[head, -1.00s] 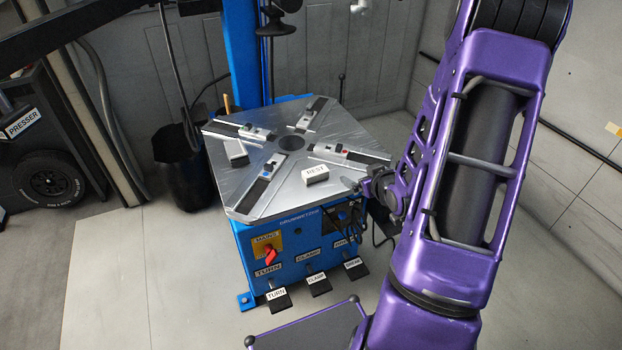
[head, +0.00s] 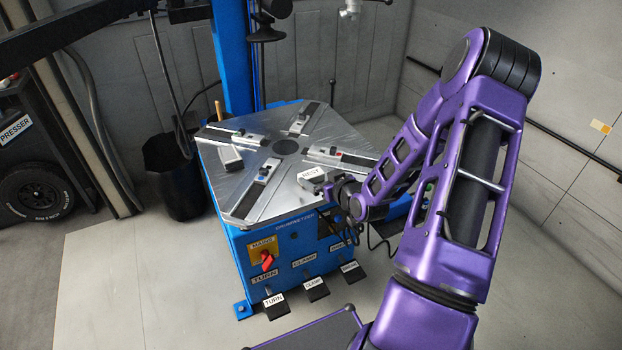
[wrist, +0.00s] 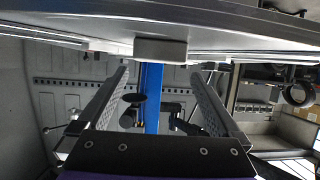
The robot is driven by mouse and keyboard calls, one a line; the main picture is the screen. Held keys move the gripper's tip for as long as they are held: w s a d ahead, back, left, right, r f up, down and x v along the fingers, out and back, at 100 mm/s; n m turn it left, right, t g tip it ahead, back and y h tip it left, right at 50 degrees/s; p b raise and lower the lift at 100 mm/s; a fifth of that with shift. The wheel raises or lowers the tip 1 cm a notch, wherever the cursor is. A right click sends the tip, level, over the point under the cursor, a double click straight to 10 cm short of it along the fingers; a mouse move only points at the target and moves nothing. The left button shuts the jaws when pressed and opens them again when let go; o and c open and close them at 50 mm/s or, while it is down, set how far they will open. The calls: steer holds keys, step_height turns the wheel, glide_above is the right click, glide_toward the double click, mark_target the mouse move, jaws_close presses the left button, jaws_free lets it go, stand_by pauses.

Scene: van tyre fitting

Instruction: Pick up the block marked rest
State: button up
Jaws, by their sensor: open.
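The block marked REST (head: 311,174) is small and pale, with its label on top. It lies near the front right edge of the silver turntable (head: 228,188). My gripper (head: 332,188) is beside the block, at its right and front side in the head view; the arm partly hides the fingers. In the wrist view, the gripper (wrist: 160,74) is open with nothing between its fingers. The block (wrist: 160,49) shows there centred between the two fingers sideways, but above their tips in the picture. I cannot tell whether any finger touches it.
A second pale block (head: 230,157) lies at the turntable's left. Clamp jaws (head: 326,153) on slotted arms stand up from the top. The blue tyre machine (head: 280,240) has pedals (head: 317,289) in front. A black bin (head: 172,175) stands at left.

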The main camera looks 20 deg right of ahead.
mark_target(312, 174)
steer(key=shift+f+b+x, duration=0.15)
steer(key=shift+b+x, duration=0.05)
steer(key=shift+x, duration=1.3)
steer(key=shift+f+b+x, duration=0.15)
steer(key=shift+x, duration=1.35)
steer(key=shift+s+d, duration=0.1)
steer(key=c, duration=1)
